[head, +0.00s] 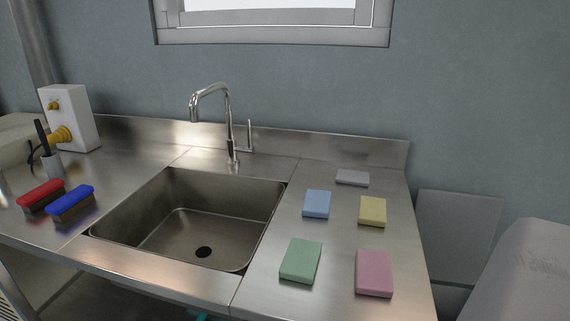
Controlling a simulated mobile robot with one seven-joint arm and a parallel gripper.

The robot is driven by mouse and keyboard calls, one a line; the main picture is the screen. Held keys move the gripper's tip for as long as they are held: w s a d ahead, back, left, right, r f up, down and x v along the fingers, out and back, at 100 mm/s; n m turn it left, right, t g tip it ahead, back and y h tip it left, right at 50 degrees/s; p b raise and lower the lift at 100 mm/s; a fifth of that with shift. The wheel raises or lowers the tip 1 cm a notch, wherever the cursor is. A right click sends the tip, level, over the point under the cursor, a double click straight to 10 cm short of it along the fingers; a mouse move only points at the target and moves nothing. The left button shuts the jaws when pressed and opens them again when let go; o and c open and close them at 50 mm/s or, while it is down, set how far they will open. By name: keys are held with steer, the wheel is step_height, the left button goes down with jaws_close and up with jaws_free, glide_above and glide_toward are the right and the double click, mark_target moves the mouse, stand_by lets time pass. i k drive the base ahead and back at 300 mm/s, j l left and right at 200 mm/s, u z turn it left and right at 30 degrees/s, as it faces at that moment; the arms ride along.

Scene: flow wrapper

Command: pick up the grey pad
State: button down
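The grey pad (352,178) lies flat on the steel counter (325,240), right of the sink and near the back splash. It is the farthest back of the pads on that side. A blue pad (317,204) lies in front of it to the left, and a yellow pad (372,211) in front of it to the right. Nothing covers the grey pad. My gripper is not in view.
A green pad (300,261) and a pink pad (374,273) lie nearer the front. The sink (196,222) with a tall faucet (229,120) is to the left. A red brush (41,195), a blue brush (71,202) and a white box (70,116) stand farther left.

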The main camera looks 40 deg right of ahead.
mark_target(343, 176)
steer(key=z, duration=1.6)
steer(key=k+j, duration=0.1)
